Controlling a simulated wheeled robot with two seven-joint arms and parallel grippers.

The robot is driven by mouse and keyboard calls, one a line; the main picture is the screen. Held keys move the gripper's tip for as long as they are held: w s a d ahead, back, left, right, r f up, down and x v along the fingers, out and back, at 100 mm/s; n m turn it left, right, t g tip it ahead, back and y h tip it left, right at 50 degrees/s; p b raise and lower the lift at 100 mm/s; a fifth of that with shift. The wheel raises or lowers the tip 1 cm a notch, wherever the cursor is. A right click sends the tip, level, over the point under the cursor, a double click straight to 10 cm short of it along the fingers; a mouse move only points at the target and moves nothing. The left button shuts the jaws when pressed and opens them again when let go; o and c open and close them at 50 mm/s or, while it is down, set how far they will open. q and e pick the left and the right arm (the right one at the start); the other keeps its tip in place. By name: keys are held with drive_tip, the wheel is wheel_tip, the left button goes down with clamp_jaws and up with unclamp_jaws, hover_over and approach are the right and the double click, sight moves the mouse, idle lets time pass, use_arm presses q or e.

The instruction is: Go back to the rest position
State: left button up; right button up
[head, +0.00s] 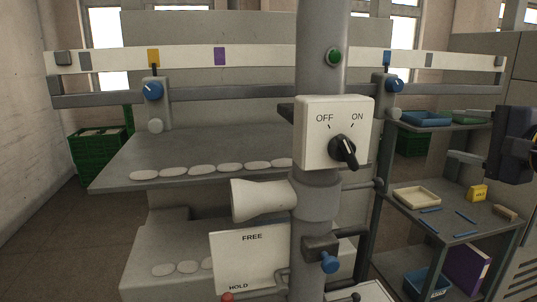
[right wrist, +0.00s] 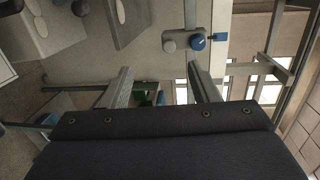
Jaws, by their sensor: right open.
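My right gripper (head: 512,145) is at the right edge of the head view, a dark body partly cut off by the frame. In the right wrist view its two fingers (right wrist: 158,70) are spread apart with nothing between them. It is apart from the cone winder, to the right of its post. My left gripper is not in view. The winder's white switch box (head: 310,150) is marked OFF and ON, with a black knob (head: 343,150). A pale cone (head: 262,199) sits below it. A white plate (head: 240,272) reads FREE and HOLD.
A grey shelf rack (head: 470,235) stands at right, holding a blue tray (head: 427,119), a cream tray (head: 416,196), a yellow box (head: 477,193) and blue sticks. A rail (head: 250,92) with blue knobs crosses the back. A green crate (head: 98,146) stands on the floor at left.

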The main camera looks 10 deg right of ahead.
drive_tip(key=s+a+f+n+g, duration=0.3)
drive_tip(key=s+a+f+n, duration=0.2)
drive_tip(key=f, duration=0.7)
drive_tip(key=s+a+f+n+g, duration=0.4)
drive_tip(key=s+a+f, duration=0.3)
drive_tip(key=f, duration=0.6)
drive_tip(key=s+a+f+n+g+y, duration=0.1)
drive_tip(key=s+a+f+n+g, duration=0.2)
drive_tip(key=f, duration=0.9)
drive_tip(key=s+a+n, duration=0.3)
drive_tip(key=a, duration=0.2)
drive_tip(key=shift+s+f, duration=0.15)
